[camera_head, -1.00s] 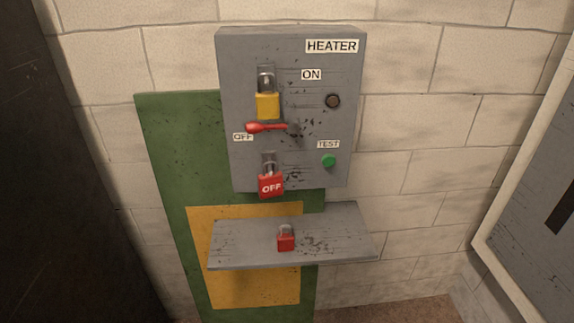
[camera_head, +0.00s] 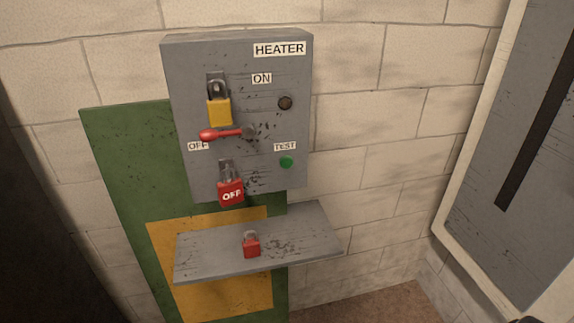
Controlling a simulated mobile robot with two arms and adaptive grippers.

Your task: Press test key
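The green test key (camera_head: 286,162) is a small round button under the TEST label (camera_head: 285,146), at the lower right of the grey HEATER box (camera_head: 297,128). Nothing touches it. The red lever (camera_head: 220,134) points left to the OFF label (camera_head: 198,146). A yellow padlock (camera_head: 219,112) hangs at the upper hasp. A red padlock marked OFF (camera_head: 231,192) hangs at the lower hasp. The round lamp (camera_head: 285,102) by the ON label (camera_head: 262,78) is dark. Neither of my grippers can be made out.
A grey shelf (camera_head: 310,242) juts out below the box, with a small red padlock (camera_head: 251,245) on it. A green and yellow panel (camera_head: 130,150) is behind. A pale-framed grey panel (camera_head: 480,200) stands at the right. A dark surface (camera_head: 40,240) fills the lower left.

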